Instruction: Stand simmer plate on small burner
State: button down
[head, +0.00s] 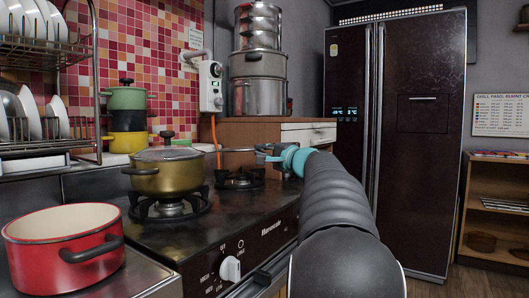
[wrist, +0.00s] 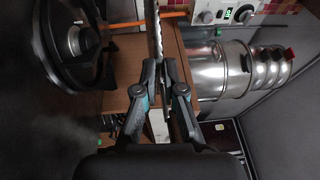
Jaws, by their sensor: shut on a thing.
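My gripper (head: 267,153) is shut on the simmer plate (head: 232,150), which shows in the head view as a thin, roughly level dark line reaching left from the fingers. In the wrist view the plate (wrist: 153,25) is seen nearly edge-on, running up from between the fingertips (wrist: 163,68). The small burner (head: 240,180), with its black grate, is at the right of the hob, below the plate with a gap between them. A burner with a round cap (wrist: 73,40) shows at the left of the wrist view. The plate's flat face is hidden.
A gold lidded pot (head: 160,178) stands on the burner to the left. A red pot (head: 65,245) is on the front left counter. A wooden cabinet (head: 250,132) behind the hob carries tall steel pots (head: 258,95). Stacked coloured pots (head: 127,120) stand at the back left.

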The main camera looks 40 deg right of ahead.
jog(key=shift+w+a+f+b, duration=0.15)
jog(key=shift+f+b, duration=0.3)
jog(key=shift+f, duration=0.25)
jog(key=shift+s+a+f+b, duration=0.1)
jog(key=shift+a+f+b, duration=0.05)
jog(key=shift+f+b, duration=1.45)
jog(key=shift+f, duration=1)
jog(key=c, duration=1.2)
grip_release()
jog(key=s, duration=0.8)
jog(key=s+f, duration=0.1)
jog(key=s, duration=0.3)
jog(key=shift+d, duration=0.3)
